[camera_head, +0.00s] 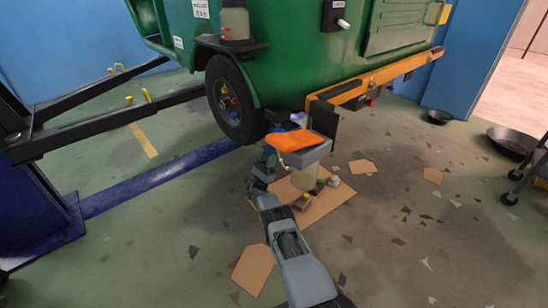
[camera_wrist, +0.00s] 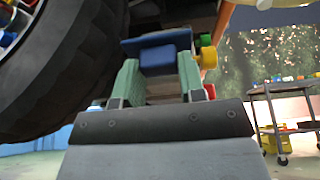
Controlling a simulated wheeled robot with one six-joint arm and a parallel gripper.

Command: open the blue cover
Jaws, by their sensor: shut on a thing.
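A blue cover (camera_wrist: 162,43) shows ahead of my gripper in the wrist view, as a flat dark-blue plate with a thicker blue block at its front. My gripper (camera_wrist: 160,82) has its two green fingers on either side of the block and is shut on it. In the head view my gripper (camera_head: 268,158) is low beside the vehicle's wheel, partly hidden by my wrist. The blue part there is small and mostly covered, so I cannot tell how far the cover is open.
The tyre (camera_head: 232,100) of the green vehicle (camera_head: 290,65) stands close on the left. An orange pad (camera_head: 294,140) on a grey box sits just right of my gripper. Cardboard pieces (camera_head: 325,203) lie on the floor. A wheeled cart (camera_wrist: 285,118) is at the right.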

